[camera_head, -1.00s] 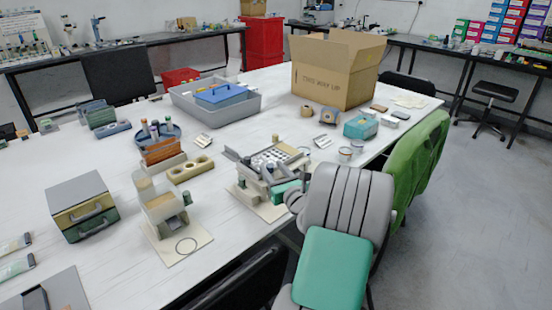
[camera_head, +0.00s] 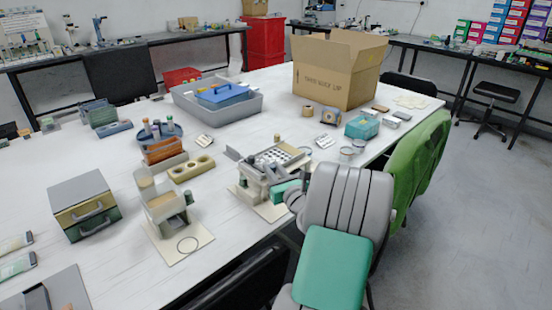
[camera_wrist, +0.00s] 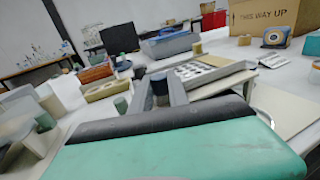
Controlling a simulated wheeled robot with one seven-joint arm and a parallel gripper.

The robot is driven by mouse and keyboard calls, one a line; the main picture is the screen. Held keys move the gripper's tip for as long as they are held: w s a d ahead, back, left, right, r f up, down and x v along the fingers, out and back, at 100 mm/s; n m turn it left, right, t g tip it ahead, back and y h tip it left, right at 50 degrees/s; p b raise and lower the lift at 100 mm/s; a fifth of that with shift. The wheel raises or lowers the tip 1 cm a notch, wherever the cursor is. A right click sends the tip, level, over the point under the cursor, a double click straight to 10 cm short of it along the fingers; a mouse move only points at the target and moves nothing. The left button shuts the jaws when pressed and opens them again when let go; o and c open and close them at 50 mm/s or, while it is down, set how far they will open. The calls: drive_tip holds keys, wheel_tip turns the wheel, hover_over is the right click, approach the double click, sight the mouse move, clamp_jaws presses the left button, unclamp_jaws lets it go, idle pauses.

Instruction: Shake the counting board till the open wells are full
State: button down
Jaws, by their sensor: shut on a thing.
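The counting board (camera_head: 297,156) is a pale tray with rows of round wells, above a cream mat on the near side of the table. It also shows in the wrist view (camera_wrist: 240,68), just beyond my gripper. Some wells look dark and others pale; what lies in them is too small to tell. My gripper (camera_wrist: 161,88) is shut, its grey fingers on either side of a dark upright grip at the board's near side. In the head view my gripper (camera_head: 256,176) is partly hidden by my arm.
A beige dispenser-like stand (camera_head: 160,205) on another mat is left of the board. A yellow block with holes (camera_head: 193,169) and a round blue holder with bottles (camera_head: 163,146) are behind it. A large carton (camera_head: 335,75) stands at the back. Small tins are at right.

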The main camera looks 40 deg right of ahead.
drive_tip(key=shift+s+d, duration=0.1)
drive_tip(key=shift+d, duration=0.15)
drive_tip(key=shift+r+p, duration=0.1)
drive_tip(key=shift+p, duration=0.2)
drive_tip(key=shift+s+d, duration=0.1)
drive_tip(key=shift+s, duration=1.3)
